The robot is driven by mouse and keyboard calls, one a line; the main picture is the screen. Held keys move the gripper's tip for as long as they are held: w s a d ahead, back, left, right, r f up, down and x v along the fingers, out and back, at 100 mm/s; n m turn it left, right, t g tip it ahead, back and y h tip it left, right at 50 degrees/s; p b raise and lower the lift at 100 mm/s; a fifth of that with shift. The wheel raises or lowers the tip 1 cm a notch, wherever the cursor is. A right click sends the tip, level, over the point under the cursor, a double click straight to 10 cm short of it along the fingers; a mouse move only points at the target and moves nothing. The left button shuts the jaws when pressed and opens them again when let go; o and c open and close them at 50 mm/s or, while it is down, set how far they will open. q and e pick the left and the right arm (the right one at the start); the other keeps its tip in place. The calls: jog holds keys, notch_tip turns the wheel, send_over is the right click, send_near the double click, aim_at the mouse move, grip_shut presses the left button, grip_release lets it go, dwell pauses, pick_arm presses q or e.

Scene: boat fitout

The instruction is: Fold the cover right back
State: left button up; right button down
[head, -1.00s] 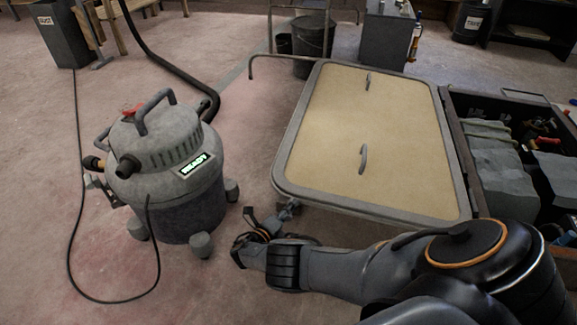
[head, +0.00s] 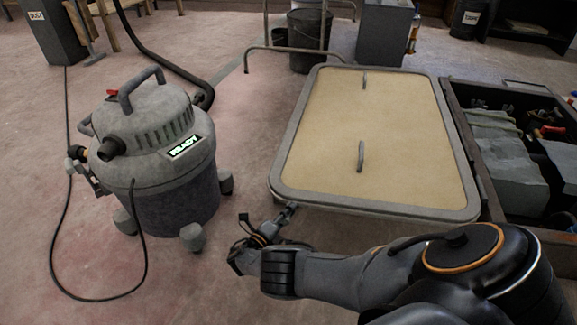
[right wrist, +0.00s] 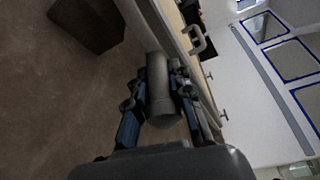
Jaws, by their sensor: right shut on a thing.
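The cover (head: 400,120) is a flat tan panel with a grey rim and two grey handles on its upper face. It lies beside an open bin (head: 540,228) on the right. My right gripper (head: 277,222) is at the cover's near left corner. In the right wrist view its fingers (right wrist: 160,100) are shut around a grey cylindrical bar (right wrist: 158,70), with the cover's edge and handles just to the right. How the bar joins the cover is hidden in the head view. My left gripper is not in view.
A grey vacuum (head: 155,150) showing READY stands on the floor to the left, with a hose and a cord. A dark bucket (head: 306,40) and metal rails stand behind the cover. The bin holds grey blocks and tools. Floor between vacuum and cover is clear.

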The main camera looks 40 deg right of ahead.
jog(key=shift+w+a+r, duration=0.2)
jog(key=shift+w, duration=0.2)
jog(key=c, duration=1.2)
grip_release()
jog(key=shift+o, duration=0.2)
jog(key=shift+s+f, duration=0.1)
